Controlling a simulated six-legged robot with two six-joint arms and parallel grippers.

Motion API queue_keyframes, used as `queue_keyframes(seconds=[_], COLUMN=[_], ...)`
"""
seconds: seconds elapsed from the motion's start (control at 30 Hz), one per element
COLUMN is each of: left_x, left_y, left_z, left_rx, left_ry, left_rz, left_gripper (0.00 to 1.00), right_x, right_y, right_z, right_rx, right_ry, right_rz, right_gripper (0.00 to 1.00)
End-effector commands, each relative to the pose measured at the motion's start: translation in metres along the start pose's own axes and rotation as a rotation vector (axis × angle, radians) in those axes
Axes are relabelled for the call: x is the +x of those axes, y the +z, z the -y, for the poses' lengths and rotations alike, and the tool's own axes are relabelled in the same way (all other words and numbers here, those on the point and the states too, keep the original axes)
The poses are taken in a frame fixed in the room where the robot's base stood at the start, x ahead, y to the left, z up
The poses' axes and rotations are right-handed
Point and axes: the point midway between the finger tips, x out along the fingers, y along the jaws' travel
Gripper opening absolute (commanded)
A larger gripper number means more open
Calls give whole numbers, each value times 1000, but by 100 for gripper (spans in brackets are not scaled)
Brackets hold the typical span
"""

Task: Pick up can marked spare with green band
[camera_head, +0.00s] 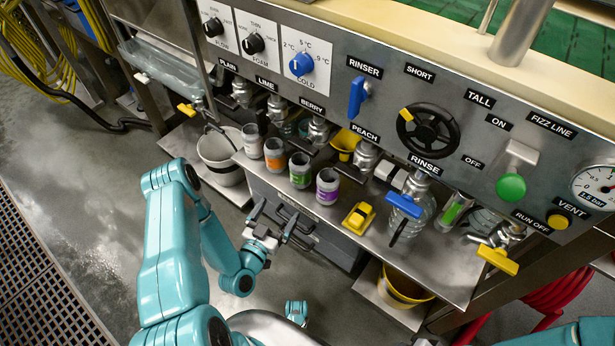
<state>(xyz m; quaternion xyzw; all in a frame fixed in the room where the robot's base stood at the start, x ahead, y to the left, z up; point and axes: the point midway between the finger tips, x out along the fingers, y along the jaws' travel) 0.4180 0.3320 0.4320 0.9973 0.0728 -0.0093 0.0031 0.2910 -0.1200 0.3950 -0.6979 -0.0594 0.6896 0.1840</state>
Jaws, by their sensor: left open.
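A small grey can with a green band (300,170) stands upright on the machine's metal shelf. Any word on the green-banded can is too small to read. My left gripper (276,218) is open and empty, in front of and below the shelf edge, nearer to me than the green-banded can. It is apart from the cans. My right gripper is out of view.
A yellow block-like object (358,217) and a clear bottle (414,211) are on the shelf to the right. A tilted green-marked cylinder (454,211) is farther right. Taps hang above the cans. A white bucket (221,157) is left; a yellow bucket (404,287) is below.

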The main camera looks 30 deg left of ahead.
Motion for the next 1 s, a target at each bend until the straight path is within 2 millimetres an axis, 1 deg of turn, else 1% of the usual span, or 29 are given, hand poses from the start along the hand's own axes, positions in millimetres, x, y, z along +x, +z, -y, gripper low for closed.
queue_keyframes(seconds=[0.07, 0.17, 0.4, 0.5, 0.6, 0.77, 1.0], left_x=[0, 12, 66, 84, 96, 109, 147], left_y=[2, 0, 0, -1, -1, -2, -5], left_z=[5, 6, 8, 7, 7, 5, 2], left_rx=[6, 10, 10, 8, 7, 5, 6], left_ry=[-10, -9, -9, -10, -10, -10, -11], left_rz=[-18, -26, -25, -23, -21, -21, -21], left_gripper=[99, 99, 99, 99, 99, 99, 99], right_x=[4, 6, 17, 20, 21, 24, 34], right_y=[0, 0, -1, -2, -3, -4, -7], right_z=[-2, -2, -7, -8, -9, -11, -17], right_rx=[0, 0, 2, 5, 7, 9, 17], right_ry=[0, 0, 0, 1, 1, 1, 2], right_rz=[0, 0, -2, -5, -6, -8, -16], right_gripper=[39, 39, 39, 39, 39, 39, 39])
